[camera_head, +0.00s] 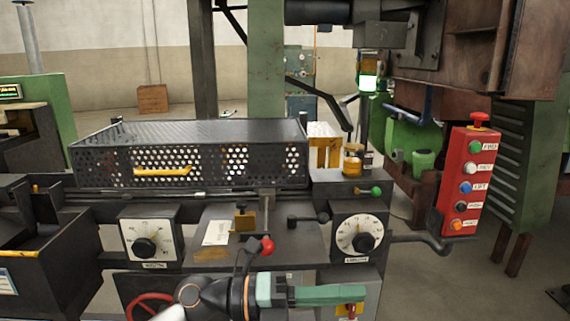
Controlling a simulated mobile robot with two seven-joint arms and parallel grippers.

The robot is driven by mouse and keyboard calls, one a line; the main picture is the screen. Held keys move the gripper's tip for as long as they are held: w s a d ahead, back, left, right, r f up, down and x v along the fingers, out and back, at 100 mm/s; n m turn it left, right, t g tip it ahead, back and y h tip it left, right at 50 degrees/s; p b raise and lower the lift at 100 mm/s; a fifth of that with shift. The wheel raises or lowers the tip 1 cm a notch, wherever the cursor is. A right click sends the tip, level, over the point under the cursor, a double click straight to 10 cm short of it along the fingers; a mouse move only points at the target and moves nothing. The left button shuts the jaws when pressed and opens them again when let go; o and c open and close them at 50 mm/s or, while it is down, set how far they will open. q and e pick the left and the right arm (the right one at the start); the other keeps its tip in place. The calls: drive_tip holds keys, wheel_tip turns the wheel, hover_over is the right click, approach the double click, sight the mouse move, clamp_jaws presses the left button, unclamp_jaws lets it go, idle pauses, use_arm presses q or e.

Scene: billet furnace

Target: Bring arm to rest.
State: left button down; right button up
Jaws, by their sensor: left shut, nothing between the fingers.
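My left arm comes in at the bottom, with white, black and orange-ringed links. Its green left gripper (358,292) points to the right and is shut and empty. It is in front of the lower front of the machine, below the left dial (146,241) and the right dial (358,236). The lever with a red knob (267,246) stands just above the gripper in the picture. Whether the gripper touches the machine, I cannot tell. My right gripper is not in view.
A perforated black guard (200,155) covers the machine's top. A red button box (467,182) hangs at the right on a bent arm. A red handwheel (150,306) is at the lower left. Open floor (450,285) shows at the lower right.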

use_arm(q)
drive_tip(key=w+a+f+n+t+y+p, duration=0.1)
drive_tip(key=w+a+f+n+t+y, duration=0.25)
drive_tip(key=a+f+n+t, duration=0.75)
drive_tip(key=w+a+f+n+t+y+p, duration=0.1)
drive_tip(key=w+a+f+n+t+y, duration=0.35)
drive_tip(key=n, duration=1.25)
drive_tip(key=s+a+f+n+g+y, duration=0.3)
drive_tip(key=s+a+f+n+y, duration=0.1)
drive_tip(key=s+f, duration=0.7)
drive_tip(key=s+a+f+n+g+y+p, duration=0.1)
drive_tip(key=s+a+f+n+g+y, duration=0.2)
drive_tip(key=s+f, duration=0.8)
drive_tip(key=a+f+n+y, duration=0.1)
drive_tip(key=a+n, duration=0.1)
drive_tip(key=n, duration=0.1)
drive_tip(key=shift+a+p, duration=0.3)
drive_tip(key=shift+a, duration=0.1)
